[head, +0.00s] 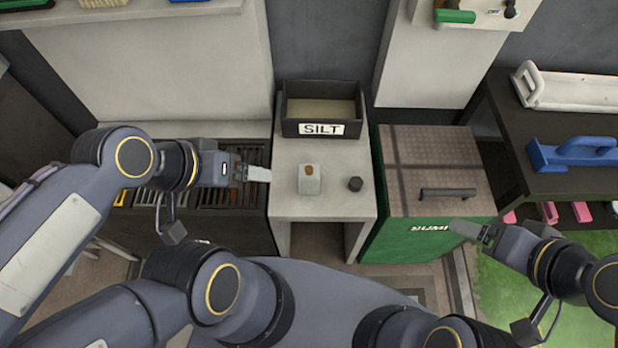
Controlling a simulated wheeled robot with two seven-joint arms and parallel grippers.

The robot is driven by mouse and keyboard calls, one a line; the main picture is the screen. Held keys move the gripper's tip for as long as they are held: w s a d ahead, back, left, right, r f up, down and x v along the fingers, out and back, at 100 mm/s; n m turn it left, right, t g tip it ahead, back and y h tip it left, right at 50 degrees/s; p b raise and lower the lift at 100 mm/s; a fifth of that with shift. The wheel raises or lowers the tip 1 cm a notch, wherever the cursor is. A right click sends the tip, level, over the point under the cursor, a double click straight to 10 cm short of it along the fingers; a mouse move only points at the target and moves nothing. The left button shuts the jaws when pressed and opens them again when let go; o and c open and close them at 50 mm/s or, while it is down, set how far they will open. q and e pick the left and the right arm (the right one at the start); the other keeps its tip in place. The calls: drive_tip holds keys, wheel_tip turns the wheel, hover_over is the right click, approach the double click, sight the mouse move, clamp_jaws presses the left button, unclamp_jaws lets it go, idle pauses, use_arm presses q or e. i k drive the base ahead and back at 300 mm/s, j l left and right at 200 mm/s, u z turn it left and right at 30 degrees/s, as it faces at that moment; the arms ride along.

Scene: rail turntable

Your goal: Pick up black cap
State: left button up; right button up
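The black cap (355,184) is a small dark piece lying on the pale grey bench (322,209), right of a small whitish block (309,184) with a brown-orange spot on top. My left gripper (262,174) is at the bench's left edge, left of the whitish block and apart from it. My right gripper (462,228) is over the front right of the green box, well to the right of the cap. Nothing shows held in either gripper. The gap between the fingers cannot be made out on either one.
A dark tray labelled SILT (320,129) stands at the back of the bench. A green box (421,238) with a brown handled lid (436,165) stands to the right. A slatted grate (215,195) is on the left. A dark table (570,125) holds a blue tool (575,153).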

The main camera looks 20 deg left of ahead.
sight(355, 183)
drive_tip(key=u, duration=2.45)
drive_tip(key=k+l+u, duration=0.25)
drive_tip(key=k+l, duration=0.3)
drive_tip(key=k+l+u, duration=0.3)
drive_tip(key=k+l, duration=0.2)
drive_tip(key=k, duration=0.1)
